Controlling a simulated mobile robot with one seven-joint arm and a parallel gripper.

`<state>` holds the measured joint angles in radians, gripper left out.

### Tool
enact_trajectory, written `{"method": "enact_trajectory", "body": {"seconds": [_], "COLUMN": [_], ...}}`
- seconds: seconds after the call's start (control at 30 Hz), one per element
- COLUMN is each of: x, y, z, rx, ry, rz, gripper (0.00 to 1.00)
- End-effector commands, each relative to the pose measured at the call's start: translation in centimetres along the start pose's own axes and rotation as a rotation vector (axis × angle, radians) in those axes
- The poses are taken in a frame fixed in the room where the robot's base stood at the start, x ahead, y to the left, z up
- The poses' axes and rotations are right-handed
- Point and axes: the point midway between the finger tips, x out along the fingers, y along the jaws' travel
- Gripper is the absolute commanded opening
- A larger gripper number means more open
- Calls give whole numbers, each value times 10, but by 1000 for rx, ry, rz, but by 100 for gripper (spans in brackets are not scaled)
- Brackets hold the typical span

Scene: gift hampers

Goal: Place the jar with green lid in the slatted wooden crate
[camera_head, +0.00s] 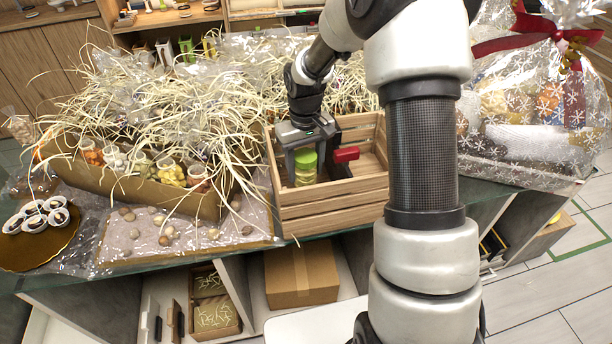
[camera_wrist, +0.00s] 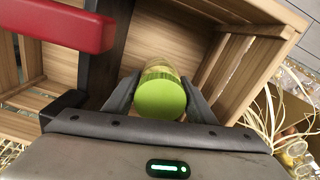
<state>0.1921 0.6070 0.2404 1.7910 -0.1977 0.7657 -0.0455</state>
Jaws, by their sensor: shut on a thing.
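The jar with green lid (camera_head: 305,166) is upright between the fingers of my gripper (camera_head: 304,160), which is shut on it. In the wrist view the green lid (camera_wrist: 160,98) sits between the two fingertips (camera_wrist: 160,95). The slatted wooden crate (camera_head: 333,205) stands on the counter, and the jar is within its walls as seen from above. The crate's inside also shows in the wrist view (camera_wrist: 160,40). I cannot tell whether the jar's base touches the crate floor.
A long cardboard tray (camera_head: 150,190) with jars and pale straw stands at the left. A wrapped hamper (camera_head: 535,100) with a red bow stands at the right. Small stones lie in front of the tray.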

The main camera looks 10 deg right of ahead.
Motion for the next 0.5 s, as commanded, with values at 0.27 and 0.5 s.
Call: {"method": "enact_trajectory", "body": {"seconds": [0.27,0.5], "x": [28,30], "y": [0,0], "z": [0,0], "rx": [0,0], "ry": [1,0], "rz": [1,0], "gripper": [17,17]}}
